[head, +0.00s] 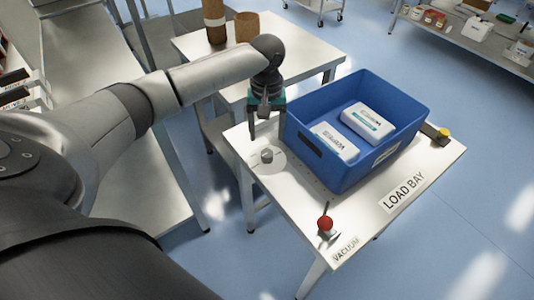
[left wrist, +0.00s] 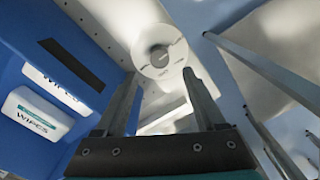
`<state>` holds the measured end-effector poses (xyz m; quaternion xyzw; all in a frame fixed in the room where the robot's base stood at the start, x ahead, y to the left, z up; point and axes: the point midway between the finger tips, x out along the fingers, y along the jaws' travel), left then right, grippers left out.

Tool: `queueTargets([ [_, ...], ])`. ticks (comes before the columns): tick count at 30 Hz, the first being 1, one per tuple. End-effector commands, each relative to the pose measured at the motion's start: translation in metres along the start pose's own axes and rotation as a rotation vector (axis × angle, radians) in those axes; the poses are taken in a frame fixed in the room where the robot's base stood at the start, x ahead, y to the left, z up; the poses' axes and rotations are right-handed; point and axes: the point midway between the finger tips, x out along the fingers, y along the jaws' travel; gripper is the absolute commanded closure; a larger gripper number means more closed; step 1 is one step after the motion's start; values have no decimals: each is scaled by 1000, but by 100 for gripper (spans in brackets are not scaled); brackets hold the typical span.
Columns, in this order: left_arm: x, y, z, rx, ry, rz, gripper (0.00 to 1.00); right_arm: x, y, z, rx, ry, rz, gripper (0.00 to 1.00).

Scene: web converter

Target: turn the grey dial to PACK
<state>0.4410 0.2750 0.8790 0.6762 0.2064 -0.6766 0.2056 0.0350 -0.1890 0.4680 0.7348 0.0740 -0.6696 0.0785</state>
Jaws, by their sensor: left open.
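The grey dial (head: 266,155) is a small round knob on a pale disc at the left corner of the load bay table. In the left wrist view the dial (left wrist: 160,55) shows face-on, ahead of my fingertips and between their lines. The marks around it are too small to read, so I cannot tell which position it points to. My left gripper (head: 266,132) is open, above and just behind the dial, beside the blue bin. Its two fingers (left wrist: 159,74) are apart with nothing between them, and do not appear to touch the dial. My right gripper is not in view.
A blue bin (head: 303,147) with two white wipes packs (head: 366,121) stands right of the dial. A red-knobbed lever (head: 325,224) marked VACUUM is at the front, and a yellow button (head: 443,132) at the right. Another table (head: 318,58) with brown rolls stands behind.

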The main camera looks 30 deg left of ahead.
Motion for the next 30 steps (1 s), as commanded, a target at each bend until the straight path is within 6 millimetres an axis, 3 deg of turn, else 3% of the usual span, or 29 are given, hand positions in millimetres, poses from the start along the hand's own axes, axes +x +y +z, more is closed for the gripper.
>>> queueTargets([
  [1, 15, 0, 1, 0, -3, -2, 28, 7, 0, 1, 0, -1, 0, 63],
  [6, 48, 0, 1, 2, -2, 0, 28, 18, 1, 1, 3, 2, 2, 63],
  [12, 71, 0, 0, 2, 0, -1, 28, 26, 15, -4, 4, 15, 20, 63],
  [24, 77, 0, 0, 2, 1, 0, 28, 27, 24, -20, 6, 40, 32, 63],
  [30, 77, 0, 0, 3, 0, 1, 51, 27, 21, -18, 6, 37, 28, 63],
])
